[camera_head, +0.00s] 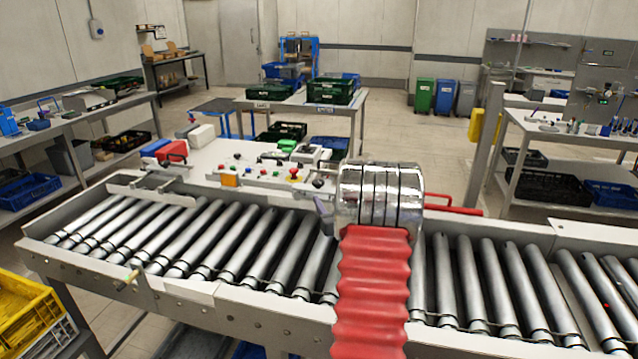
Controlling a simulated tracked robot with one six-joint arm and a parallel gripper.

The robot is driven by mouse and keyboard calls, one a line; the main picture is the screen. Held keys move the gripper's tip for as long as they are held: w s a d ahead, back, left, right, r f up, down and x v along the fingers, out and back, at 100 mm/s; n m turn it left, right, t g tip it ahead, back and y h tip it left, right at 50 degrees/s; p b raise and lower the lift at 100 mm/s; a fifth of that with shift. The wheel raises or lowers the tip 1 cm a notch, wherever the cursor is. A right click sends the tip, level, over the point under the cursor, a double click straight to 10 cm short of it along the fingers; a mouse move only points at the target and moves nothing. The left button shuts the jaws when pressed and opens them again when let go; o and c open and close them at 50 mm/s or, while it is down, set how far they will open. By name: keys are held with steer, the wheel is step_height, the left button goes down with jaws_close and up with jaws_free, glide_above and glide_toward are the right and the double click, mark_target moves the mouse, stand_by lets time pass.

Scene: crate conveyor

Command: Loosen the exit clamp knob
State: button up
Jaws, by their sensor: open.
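A roller conveyor (232,300) runs across the view. A small brass-coloured knob or handle (131,279) sticks out from its front side rail at the left; I cannot tell whether it is the exit clamp knob. A metal bracket-like guide (150,192) lies along the far rail at the left. A white panel (215,172) behind the rollers carries several small coloured knobs and buttons, including a red one (294,173). My arm, with a red ribbed sleeve and chrome rings, crosses the conveyor right of centre and hides part of it.
A yellow crate (30,310) stands at the lower left. A table with green crates (332,90) is behind the conveyor. Workbenches (92,104) stand along the left and right sides. The rollers left of my arm are bare.

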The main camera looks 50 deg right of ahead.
mark_target(320, 185)
steer(key=shift+s+d+f, duration=0.2)
steer(key=shift+s+d, duration=0.1)
steer(key=shift+w, duration=0.1)
steer(key=x, duration=1.3)
steer(key=shift+w+d+r, duration=0.1)
steer(key=shift+w+d, duration=0.15)
steer(key=shift+w, duration=0.05)
